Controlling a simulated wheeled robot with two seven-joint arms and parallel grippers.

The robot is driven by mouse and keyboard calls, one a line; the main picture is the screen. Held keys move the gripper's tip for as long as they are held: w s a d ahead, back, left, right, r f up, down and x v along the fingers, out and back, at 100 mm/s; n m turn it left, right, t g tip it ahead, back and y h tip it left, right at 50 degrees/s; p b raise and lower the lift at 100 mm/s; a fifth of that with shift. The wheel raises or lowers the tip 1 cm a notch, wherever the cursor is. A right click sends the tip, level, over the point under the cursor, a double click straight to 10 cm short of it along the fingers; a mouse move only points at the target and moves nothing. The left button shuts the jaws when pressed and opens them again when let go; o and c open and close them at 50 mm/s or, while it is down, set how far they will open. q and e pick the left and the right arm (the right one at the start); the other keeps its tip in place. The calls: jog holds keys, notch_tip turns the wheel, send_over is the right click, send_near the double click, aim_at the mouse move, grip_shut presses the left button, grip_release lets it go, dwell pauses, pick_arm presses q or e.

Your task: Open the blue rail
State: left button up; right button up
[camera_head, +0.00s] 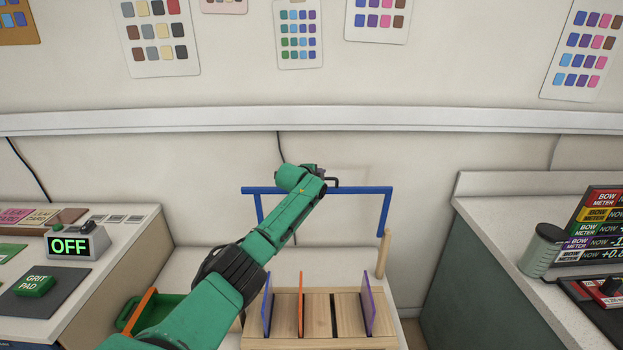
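The blue rail (362,190) is a thin horizontal bar with a bent-down leg at each end. It stands at the back of the middle bench, in front of the wall. My green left arm crosses the picture from the bottom left and hides part of the rail. My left gripper (328,181) is small and dark at the arm's far end, by the middle of the rail. I cannot tell whether it touches the rail or whether its fingers are open. My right gripper is not in view.
A wooden rack (318,314) with blue, orange and purple upright panels stands in front of the rail. A wooden peg (383,254) rises at its right. A green tray (130,315) is at the left. Side counters hold an OFF display (70,246) and a grey-green jar (541,250).

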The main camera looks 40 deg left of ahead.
pick_arm(q)
jog(key=b+v, duration=0.3)
jog(key=v, duration=1.1)
jog(key=shift+r, duration=0.1)
